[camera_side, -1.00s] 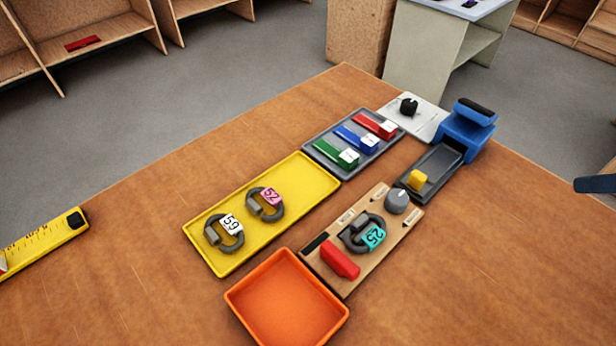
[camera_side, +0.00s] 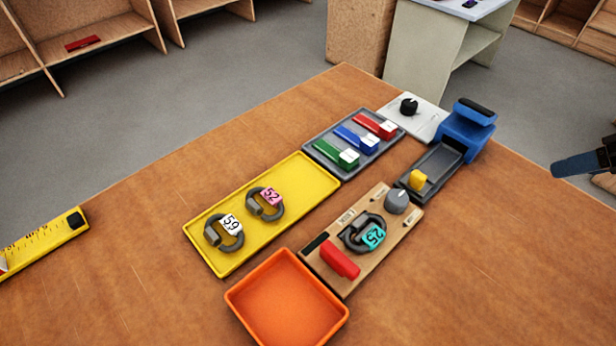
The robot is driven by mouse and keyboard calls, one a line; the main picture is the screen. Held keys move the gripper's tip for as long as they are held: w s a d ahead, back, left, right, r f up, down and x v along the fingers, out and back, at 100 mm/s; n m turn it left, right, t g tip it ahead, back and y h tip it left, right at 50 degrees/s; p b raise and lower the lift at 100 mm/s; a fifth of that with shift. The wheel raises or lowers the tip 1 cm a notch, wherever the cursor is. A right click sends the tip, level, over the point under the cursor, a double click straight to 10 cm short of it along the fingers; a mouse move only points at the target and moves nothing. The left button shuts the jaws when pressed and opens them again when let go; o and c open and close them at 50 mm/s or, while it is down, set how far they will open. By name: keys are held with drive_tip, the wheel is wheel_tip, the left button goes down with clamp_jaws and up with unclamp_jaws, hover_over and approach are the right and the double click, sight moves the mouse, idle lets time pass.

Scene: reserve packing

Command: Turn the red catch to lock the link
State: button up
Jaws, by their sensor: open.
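The red catch (camera_side: 340,259) is a red bar on the near end of a wooden board (camera_side: 334,284), beside a black strip (camera_side: 314,243). A dark grey link (camera_side: 352,238) with a teal tag marked 25 (camera_side: 373,236) lies on the board just beyond the catch. A grey round knob (camera_side: 397,200) stands at the board's far end. My gripper (camera_side: 557,170) shows only in part at the right edge, dark and blue, well apart from the board and holding nothing that I can see.
A yellow tray (camera_side: 212,267) holds links tagged 59 and 52. An orange tray (camera_side: 287,305) lies in front. A grey tray (camera_side: 316,143) holds red, blue and green bars. A blue device (camera_side: 467,132) stands behind the board. The table's right side is clear.

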drive_tip(key=w+a+n+g, duration=0.2)
drive_tip(key=a, duration=0.6)
drive_tip(key=n+g+h, duration=0.1)
drive_tip(key=n+g, duration=0.3)
drive_tip(key=n, duration=0.1)
hover_over(333, 251)
wheel_tip(333, 251, down, 6)
drive_tip(key=shift+f, duration=0.45)
wheel_tip(333, 251, down, 5)
drive_tip(key=shift+r, duration=0.1)
clamp_jaws()
